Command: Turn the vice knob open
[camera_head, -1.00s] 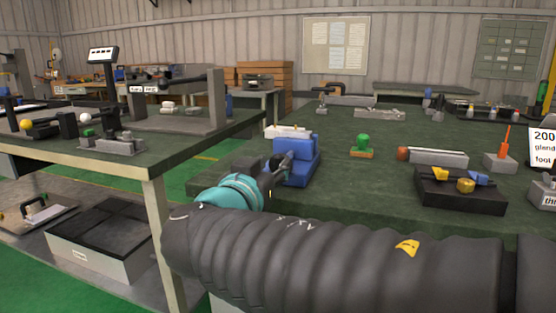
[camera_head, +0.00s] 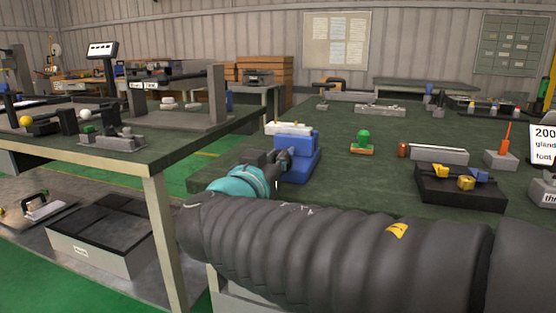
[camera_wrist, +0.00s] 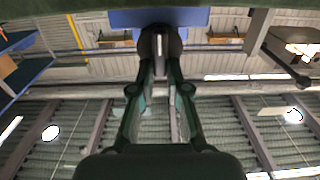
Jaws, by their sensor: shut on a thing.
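The blue vice (camera_head: 301,165) stands at the near left edge of the green bench. It also shows as a blue band at the top of the wrist view (camera_wrist: 198,17). The dark round vice knob (camera_wrist: 173,43) sticks out from it toward my gripper (camera_wrist: 160,52). My gripper's two fingers are closed in on the knob, one on each side, with a pale strip between the tips. In the head view my gripper (camera_head: 276,172) is at the vice's left side, mostly hidden by my teal wrist. The knob's turn angle cannot be told.
A white-topped block (camera_head: 288,129) sits just behind the vice. A green knob on an orange base (camera_head: 362,143) and a black tray (camera_head: 460,190) with yellow and blue parts lie to the right. A second bench (camera_head: 140,150) stands at left across a gap.

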